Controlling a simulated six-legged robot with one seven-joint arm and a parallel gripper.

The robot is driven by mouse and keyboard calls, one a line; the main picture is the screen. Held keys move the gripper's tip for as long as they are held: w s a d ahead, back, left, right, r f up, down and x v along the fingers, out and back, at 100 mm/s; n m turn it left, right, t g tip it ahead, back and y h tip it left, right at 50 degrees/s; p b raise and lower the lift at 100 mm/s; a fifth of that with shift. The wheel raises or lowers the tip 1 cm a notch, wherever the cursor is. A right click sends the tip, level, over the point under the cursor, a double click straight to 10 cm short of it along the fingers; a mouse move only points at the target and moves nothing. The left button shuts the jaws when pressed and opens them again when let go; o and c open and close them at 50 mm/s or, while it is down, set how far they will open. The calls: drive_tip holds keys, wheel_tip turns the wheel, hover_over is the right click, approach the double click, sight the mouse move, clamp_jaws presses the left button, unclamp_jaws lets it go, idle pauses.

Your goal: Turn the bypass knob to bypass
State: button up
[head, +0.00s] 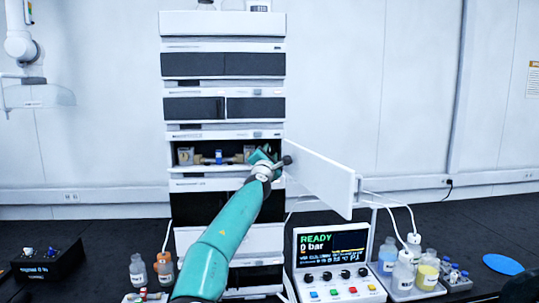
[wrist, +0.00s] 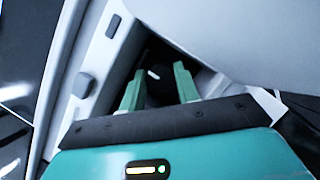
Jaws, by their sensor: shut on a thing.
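The bypass knob (wrist: 159,92) is a dark round shape with a short white mark, seen between my green fingers in the wrist view. My gripper (wrist: 159,88) is shut on it. In the head view my gripper (head: 262,156) is at the right end of the open compartment (head: 208,164) in the instrument stack. My wrist and arm hide the knob there. The shadow around the knob hides any position labels, so I cannot tell which setting it points to.
A white door (head: 322,180) stands swung open right of the compartment, close to my wrist. A blue-and-metal column piece (head: 219,158) lies inside. A control box (head: 335,265) reads READY, 0 bar. Bottles (head: 404,271) stand right of it; a small black box (head: 48,262) is at left.

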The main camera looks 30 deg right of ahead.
drive_tip(key=m+g, duration=0.2)
drive_tip(key=m, duration=0.3)
drive_tip(key=shift+r, duration=0.15)
drive_tip(key=m, duration=0.2)
drive_tip(key=m+g, duration=0.1)
drive_tip(key=m, duration=0.1)
drive_tip(key=shift+m+g+y, duration=0.3)
drive_tip(key=shift+m+y, duration=0.1)
drive_tip(key=m, duration=0.2)
drive_tip(key=m+y, duration=0.1)
drive_tip(key=shift+r+m+g+y, duration=0.15)
drive_tip(key=shift+m+g+y, duration=0.15)
drive_tip(key=shift+m+g, duration=0.1)
drive_tip(key=shift+m+y, duration=0.8)
drive_tip(key=shift+m, duration=0.7)
drive_tip(key=o, duration=0.7)
